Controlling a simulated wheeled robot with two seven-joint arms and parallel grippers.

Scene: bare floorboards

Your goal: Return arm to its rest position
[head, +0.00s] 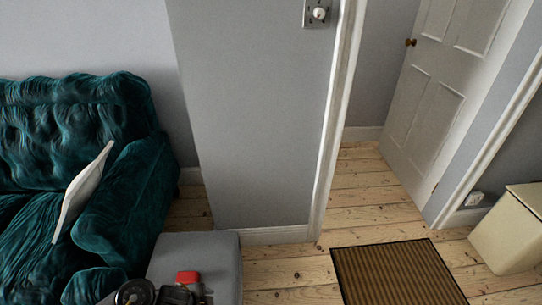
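A green velvet sofa (120,205) with a white cushion (82,190) stands at left. A grey wall (255,120) rises in the middle. A white panelled door (435,100) stands open at right. A striped mat (395,275) and a cream box (508,230) are on the floorboards.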

